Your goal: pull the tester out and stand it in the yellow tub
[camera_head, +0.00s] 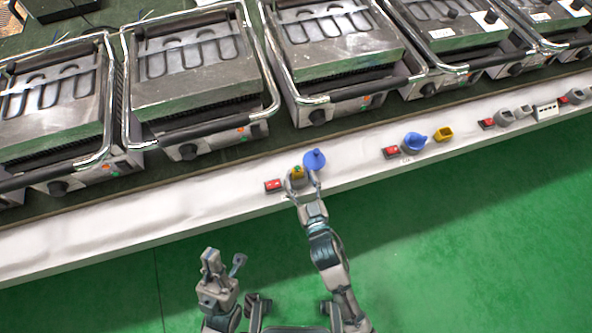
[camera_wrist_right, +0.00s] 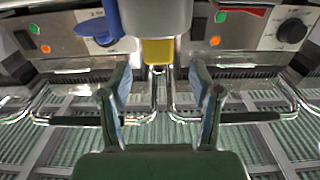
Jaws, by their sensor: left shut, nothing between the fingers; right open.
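The yellow tub (camera_head: 298,172) is small and sits on the white ledge; it also shows in the right wrist view (camera_wrist_right: 158,50). A grey rounded piece (camera_wrist_right: 155,14) stands in front of it, between and beyond my right fingers. A blue piece (camera_head: 314,160) stands just right of the tub and shows at the upper left of the wrist view (camera_wrist_right: 106,22). I cannot tell for sure which piece is the tester. My right gripper (camera_head: 304,188) is open at these pieces, with nothing gripped.
A red switch box (camera_head: 273,185) lies left of the grey piece. Several grills (camera_head: 200,80) line the dark counter behind the white ledge (camera_head: 130,222). More blue, yellow, red and grey pieces stand farther right along the ledge. The ledge to the left is clear.

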